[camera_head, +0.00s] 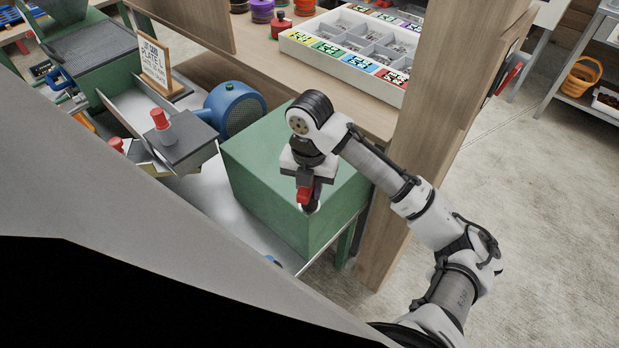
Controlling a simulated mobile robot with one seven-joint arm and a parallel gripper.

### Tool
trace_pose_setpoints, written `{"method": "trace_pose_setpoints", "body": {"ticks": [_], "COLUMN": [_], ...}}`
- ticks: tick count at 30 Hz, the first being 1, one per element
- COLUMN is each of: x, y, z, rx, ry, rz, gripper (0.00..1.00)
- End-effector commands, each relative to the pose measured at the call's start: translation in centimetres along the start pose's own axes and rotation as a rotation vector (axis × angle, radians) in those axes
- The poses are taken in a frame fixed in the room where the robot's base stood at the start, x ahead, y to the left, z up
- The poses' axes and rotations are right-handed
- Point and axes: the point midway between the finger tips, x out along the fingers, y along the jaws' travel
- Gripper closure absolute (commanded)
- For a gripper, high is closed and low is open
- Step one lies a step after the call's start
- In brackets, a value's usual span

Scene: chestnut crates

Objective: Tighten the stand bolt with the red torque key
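My gripper (309,203) points down over the top of the green box (262,150). A small red piece (304,194) shows at its fingers. I cannot tell whether this is a held object or part of the gripper, nor whether the fingers are open or shut. A red and dark tool (509,74) hangs on the outer side of the wooden post at right; it may be the torque key, but its shape is partly hidden. I cannot make out the stand bolt for certain. A red-topped knob (160,119) stands on a dark grey block (182,140) to the left.
A blue motor-like cylinder (236,109) stands behind the green box. A wooden sign (153,62) stands at left. A white sorting tray (297,43) lies on the wooden shelf behind. The wooden post (420,130) rises close to my arm. Open floor lies at right.

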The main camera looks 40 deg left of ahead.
Motion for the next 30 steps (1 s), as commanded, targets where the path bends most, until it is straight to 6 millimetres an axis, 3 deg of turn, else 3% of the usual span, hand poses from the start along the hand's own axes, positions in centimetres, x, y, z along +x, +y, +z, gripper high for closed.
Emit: {"method": "trace_pose_setpoints", "body": {"ticks": [21,30], "x": [-3.1,-3.3], "y": [0.0,0.0], "z": [0.0,0.0], "rx": [-0.001,-0.001], "ry": [-0.001,-0.001], "rz": [0.0,0.001], "gripper": [1.0,1.0]}}
